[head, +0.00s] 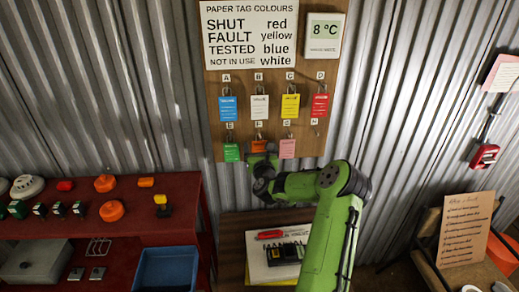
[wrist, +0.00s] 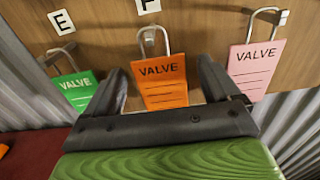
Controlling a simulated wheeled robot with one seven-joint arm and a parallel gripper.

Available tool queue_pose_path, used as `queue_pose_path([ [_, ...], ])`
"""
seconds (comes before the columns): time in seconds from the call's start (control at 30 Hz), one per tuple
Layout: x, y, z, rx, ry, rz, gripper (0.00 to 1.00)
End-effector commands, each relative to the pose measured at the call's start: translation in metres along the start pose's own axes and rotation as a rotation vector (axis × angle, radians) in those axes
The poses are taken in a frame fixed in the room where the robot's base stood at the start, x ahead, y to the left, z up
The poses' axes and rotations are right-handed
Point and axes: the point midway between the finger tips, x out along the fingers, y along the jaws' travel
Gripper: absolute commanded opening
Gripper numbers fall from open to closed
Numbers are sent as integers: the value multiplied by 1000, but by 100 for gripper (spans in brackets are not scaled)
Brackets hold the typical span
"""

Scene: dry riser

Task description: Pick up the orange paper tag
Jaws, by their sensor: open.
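The orange paper tag (wrist: 163,82) hangs from a metal shackle on a hook marked F on the wooden board, and it reads "VALVE". It also shows in the head view (head: 259,146), its lower part hidden behind my gripper. My gripper (wrist: 165,82) is open, with one dark finger on each side of the orange tag. In the wrist view there are gaps between the fingers and the tag's edges, and I see no contact. The tag's bottom edge is close above the gripper's dark crossbar.
A green tag (wrist: 75,92) hangs close left of my gripper and a pink tag (wrist: 252,68) close right. Blue (head: 228,108), white (head: 259,107), yellow (head: 290,106) and red (head: 320,105) tags hang above. A red bench (head: 130,227) stands at left.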

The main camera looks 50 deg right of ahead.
Motion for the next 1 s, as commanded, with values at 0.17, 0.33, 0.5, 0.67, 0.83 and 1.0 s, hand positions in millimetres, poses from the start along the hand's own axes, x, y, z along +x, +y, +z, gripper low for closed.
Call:
queue_pose_path([
  [0.17,2,0,0,-1,1,0,89],
  [0.33,2,0,0,-1,1,0,71],
  [0.5,2,0,0,-1,0,0,45],
  [0.67,2,0,0,-1,0,0,30],
  [0.83,2,0,0,-1,0,0,30],
  [1.0,2,0,11,1,-1,-1,30],
])
